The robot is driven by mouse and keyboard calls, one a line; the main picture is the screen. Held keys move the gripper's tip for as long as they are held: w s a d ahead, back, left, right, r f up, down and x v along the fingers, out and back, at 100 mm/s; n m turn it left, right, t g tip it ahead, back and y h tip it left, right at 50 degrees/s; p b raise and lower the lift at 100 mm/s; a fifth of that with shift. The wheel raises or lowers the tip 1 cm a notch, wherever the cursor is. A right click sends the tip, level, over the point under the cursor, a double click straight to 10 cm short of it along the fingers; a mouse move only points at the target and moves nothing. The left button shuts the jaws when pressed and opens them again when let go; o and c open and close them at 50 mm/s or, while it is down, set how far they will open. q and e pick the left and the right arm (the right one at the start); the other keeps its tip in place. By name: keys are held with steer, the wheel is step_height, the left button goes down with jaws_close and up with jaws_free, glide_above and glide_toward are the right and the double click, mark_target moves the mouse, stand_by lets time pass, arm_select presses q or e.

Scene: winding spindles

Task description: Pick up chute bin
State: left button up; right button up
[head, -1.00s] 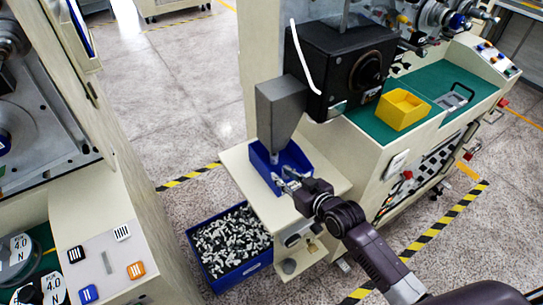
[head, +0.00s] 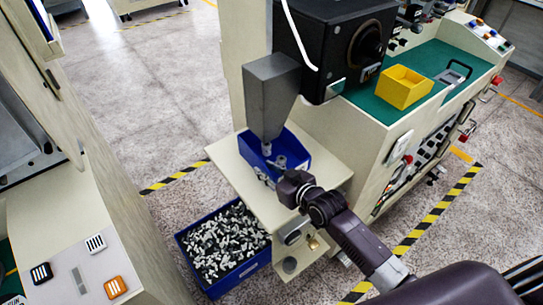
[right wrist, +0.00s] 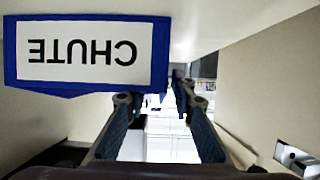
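The chute bin (head: 298,150) is a blue open-topped bin on a cream shelf, under a grey chute. In the right wrist view, its white label (right wrist: 84,52) reads CHUTE upside down in a blue frame. My right gripper (head: 275,168) is at the bin's front rim and hides part of it. In the right wrist view, the fingers of my right gripper (right wrist: 160,100) are apart, with bright background between them. I cannot tell whether they touch the rim or straddle the wall. My left gripper is out of view.
The grey chute (head: 271,95) comes down into the bin from above. A larger blue bin (head: 232,281) full of small parts stands on the floor below the shelf. A yellow bin (head: 402,92) sits on the green worktop to the right. A cream console (head: 60,235) stands at left.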

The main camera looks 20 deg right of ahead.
mark_target(254, 162)
steer(key=shift+r+x, duration=0.2)
steer(key=shift+x, duration=1.05)
steer(key=shift+p+x, duration=0.5)
steer(key=shift+x, duration=1.65)
steer(key=shift+a, duration=0.2)
jaws_close()
steer(key=shift+r, duration=0.1)
